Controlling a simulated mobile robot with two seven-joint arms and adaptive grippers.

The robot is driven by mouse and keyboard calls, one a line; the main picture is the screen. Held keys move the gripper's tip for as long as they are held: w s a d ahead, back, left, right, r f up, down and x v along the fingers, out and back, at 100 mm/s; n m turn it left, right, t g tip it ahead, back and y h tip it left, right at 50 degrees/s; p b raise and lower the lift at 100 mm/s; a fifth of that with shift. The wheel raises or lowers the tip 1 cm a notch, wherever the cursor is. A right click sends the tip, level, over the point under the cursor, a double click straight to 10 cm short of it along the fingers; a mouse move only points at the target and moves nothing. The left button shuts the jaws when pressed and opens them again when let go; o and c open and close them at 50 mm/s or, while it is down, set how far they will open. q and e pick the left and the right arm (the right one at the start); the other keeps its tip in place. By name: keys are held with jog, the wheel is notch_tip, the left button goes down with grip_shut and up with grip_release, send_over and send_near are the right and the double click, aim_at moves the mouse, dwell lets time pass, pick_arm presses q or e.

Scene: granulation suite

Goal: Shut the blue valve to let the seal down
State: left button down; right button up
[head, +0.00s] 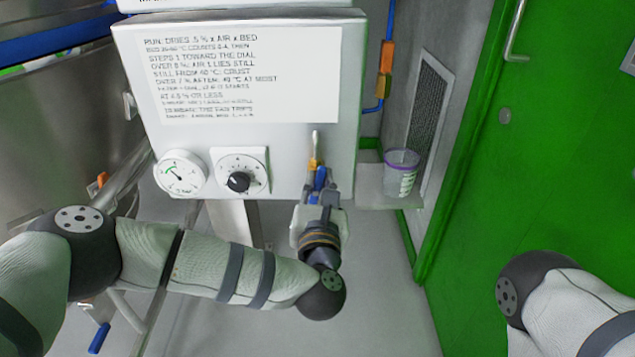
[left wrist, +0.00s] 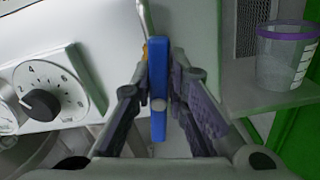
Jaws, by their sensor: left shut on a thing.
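The blue valve handle (head: 320,178) sits low on the right side of the white control panel, below a small brass fitting (head: 315,163). My left gripper (head: 319,192) is at the handle, with its fingers on either side of it. In the left wrist view the blue handle (left wrist: 158,85) stands upright between the two dark fingers (left wrist: 158,105), and the gripper is shut on it. The fingers hide part of the handle in the head view. My right gripper is not in view; only part of my right arm shows at the lower right.
The white panel (head: 345,60) carries a gauge (head: 181,173) and a black-knobbed dial (head: 240,181) left of the valve. A clear cup with a purple rim (head: 402,172) stands on a ledge to the right. A green door (head: 545,150) stands further right. A steel vessel (head: 60,120) is at left.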

pick_arm(q)
jog(key=m, duration=0.2)
jog(key=shift+d+m, duration=0.1)
jog(key=shift+m, duration=0.3)
jog(key=m, duration=0.3)
jog(key=m+p, duration=0.1)
jog(key=shift+w+d+f, duration=0.1)
jog(key=shift+d, duration=0.15)
jog(key=shift+d+f+m+p, duration=0.1)
jog(key=shift+f+m+p, duration=0.1)
jog(key=shift+m, duration=1.25)
jog(key=shift+d+f+m+p, duration=0.1)
jog(key=shift+f+m+p, duration=0.1)
jog(key=shift+m, duration=1.2)
jog(key=shift+f+m+p, duration=0.1)
jog(key=shift+m+p, duration=0.1)
jog(key=shift+m, duration=1.25)
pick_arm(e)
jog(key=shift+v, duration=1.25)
pick_arm(q)
jog(key=c, duration=1.7)
grip_release()
jog(key=shift+o, duration=0.8)
jog(key=shift+f, duration=0.1)
